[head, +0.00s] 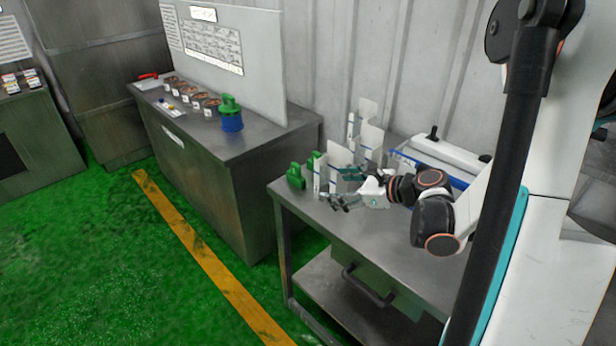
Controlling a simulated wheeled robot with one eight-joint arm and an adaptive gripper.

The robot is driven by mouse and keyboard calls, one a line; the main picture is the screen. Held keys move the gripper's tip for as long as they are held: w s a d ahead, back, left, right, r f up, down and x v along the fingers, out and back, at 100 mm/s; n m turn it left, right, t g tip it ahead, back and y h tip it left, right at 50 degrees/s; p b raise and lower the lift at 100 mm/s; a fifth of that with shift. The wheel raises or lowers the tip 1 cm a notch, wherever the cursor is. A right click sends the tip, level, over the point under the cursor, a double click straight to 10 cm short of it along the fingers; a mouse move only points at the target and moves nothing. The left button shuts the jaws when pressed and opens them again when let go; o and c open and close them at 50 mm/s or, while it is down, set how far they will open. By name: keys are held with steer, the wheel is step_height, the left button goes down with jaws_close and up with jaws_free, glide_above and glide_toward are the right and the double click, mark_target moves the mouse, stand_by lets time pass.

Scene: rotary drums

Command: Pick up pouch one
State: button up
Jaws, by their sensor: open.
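My gripper (342,188) is open over the front left part of the grey metal table (385,243). Its fingers point left, towards several pale upright pieces with blue edges. The nearest pale piece (335,161) stands right behind the fingers. Others stand farther back, one at mid depth (372,139) and one at the rear (367,108). I cannot tell which of these, if any, is pouch one, or whether the fingers touch one. No label is readable. The arm and fingers hide part of the tabletop.
Green objects (296,178) stand at the table's left edge, close to the gripper. A white device with a black handle (445,153) is at the back right. Left is a cabinet (215,165) bearing a green-and-blue container (231,115) and several small cups. Green floor lies open at left.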

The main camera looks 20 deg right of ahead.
mark_target(331, 171)
steer(key=d+m+t+h, duration=0.15)
steer(key=d+m, duration=0.25)
steer(key=d, duration=0.4)
steer(key=shift+t, duration=0.25)
steer(key=b+x, duration=0.1)
steer(key=x, duration=0.3)
steer(key=b+x, duration=0.1)
steer(key=x, duration=0.3)
steer(key=b+x, duration=0.1)
steer(key=x, duration=0.4)
steer(key=shift+d+f, duration=0.35)
steer(key=shift+f, duration=0.05)
steer(key=shift+w+a+f+b, duration=0.1)
steer(key=shift+w+a+b, duration=0.05)
steer(key=shift+w+b, duration=0.25)
steer(key=c, duration=1.6)
steer(key=shift+o, duration=0.2)
